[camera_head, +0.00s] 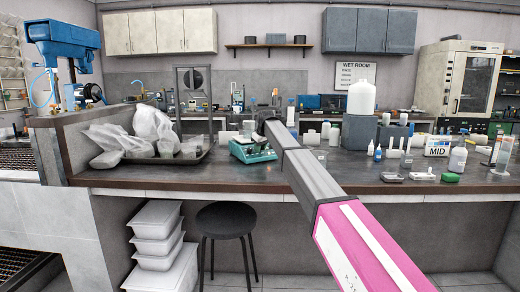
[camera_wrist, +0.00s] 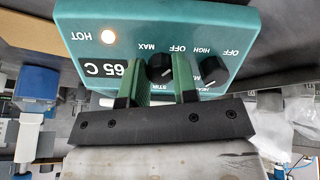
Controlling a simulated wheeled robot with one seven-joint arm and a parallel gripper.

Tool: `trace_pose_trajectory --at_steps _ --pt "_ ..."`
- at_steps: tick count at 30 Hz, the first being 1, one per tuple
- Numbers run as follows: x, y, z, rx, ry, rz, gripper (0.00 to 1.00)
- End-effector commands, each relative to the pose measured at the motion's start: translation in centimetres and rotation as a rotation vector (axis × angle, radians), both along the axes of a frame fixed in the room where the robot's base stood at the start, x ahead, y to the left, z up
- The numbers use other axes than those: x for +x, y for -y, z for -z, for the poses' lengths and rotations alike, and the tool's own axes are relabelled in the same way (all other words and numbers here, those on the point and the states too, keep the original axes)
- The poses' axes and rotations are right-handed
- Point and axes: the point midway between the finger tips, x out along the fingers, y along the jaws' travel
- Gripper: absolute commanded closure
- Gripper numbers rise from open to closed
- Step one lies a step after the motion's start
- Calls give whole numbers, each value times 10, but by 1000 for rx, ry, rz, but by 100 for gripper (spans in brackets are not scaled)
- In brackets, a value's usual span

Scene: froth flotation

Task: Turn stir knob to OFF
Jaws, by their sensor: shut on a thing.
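The teal hotplate stirrer (camera_head: 252,150) stands on the dark bench, with a beaker (camera_head: 249,127) on top. In the wrist view its front panel (camera_wrist: 235,50) appears upside down. The black stir knob (camera_wrist: 160,67) sits between the two green fingers of my gripper (camera_wrist: 160,75), which is shut on it. OFF and MAX are printed by this knob; its exact pointer setting is hard to read. The heat knob (camera_wrist: 211,69) is just right of the fingers. The display (camera_wrist: 103,74) reads 65 C, and the HOT lamp (camera_wrist: 108,36) glows. In the head view my arm hides the gripper's fingertips.
A tray with clear plastic bags (camera_head: 150,133) lies left of the stirrer. Bottles and small items, including a large white jug (camera_head: 361,97), crowd the bench to the right. A black stool (camera_head: 225,220) and stacked white tubs (camera_head: 155,235) stand below the bench.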

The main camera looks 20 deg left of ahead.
Motion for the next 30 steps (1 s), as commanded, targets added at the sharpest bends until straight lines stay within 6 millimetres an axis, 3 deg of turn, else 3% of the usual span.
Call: trace_pose_trajectory --at_steps 13,14,15,16,25,30 --pt "0 0 -1 -3 5 -8 97" --pt "0 0 -1 -3 5 -8 63" --pt "0 0 -1 -3 5 -8 50" --pt "0 0 -1 -2 5 -8 47" --pt "0 0 -2 -2 3 -7 47" --pt "-6 5 -17 -2 5 -7 47"
